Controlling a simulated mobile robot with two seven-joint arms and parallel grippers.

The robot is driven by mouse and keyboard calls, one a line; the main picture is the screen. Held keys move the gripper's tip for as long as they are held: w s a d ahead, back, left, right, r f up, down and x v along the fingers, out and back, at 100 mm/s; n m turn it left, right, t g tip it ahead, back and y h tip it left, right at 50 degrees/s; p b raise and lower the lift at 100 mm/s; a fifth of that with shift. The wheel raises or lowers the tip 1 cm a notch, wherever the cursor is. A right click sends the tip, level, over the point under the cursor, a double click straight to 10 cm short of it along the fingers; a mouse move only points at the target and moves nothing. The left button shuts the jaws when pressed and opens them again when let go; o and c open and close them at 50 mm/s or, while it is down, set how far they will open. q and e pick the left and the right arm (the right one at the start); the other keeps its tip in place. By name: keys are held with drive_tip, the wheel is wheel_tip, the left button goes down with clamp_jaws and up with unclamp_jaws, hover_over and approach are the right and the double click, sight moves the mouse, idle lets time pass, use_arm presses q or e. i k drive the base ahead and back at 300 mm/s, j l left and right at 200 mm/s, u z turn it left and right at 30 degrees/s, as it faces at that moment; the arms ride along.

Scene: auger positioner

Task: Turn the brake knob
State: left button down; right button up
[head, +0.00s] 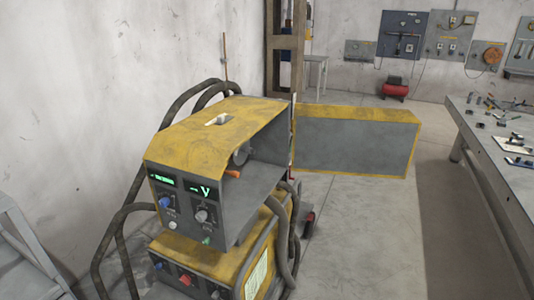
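A yellow and grey machine (215,133) stands in the centre left of the head view. Its front panel has a blue knob (164,202) at left and a grey knob (202,215) at right, below two lit green displays. Its side compartment is open, showing a round grey part (241,154) and a small orange piece (233,173). The lower unit (205,252) carries a red knob (186,279) and a blue knob (159,266). I cannot tell from labels which is the brake knob. Neither gripper is in view.
The machine's side door (355,145) is swung open to the right. Thick hoses (281,232) loop around the machine. A workbench (490,165) with scattered tools stands at right. A grey metal frame (22,255) is at lower left. The floor (370,240) between machine and bench is clear.

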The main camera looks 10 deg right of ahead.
sight(246, 149)
drive_tip(key=l, duration=0.2)
drive_tip(key=l+u, duration=0.15)
drive_tip(key=u, duration=0.25)
drive_tip(key=i+l+u, duration=0.1)
drive_tip(key=u, duration=0.25)
drive_tip(key=i+l+u, duration=0.1)
drive_tip(key=l+u, duration=0.15)
drive_tip(key=l, duration=0.3)
drive_tip(key=l+u, duration=0.25)
drive_tip(key=l, duration=0.85)
drive_tip(key=i+l+u, duration=0.15)
drive_tip(key=l, duration=0.4)
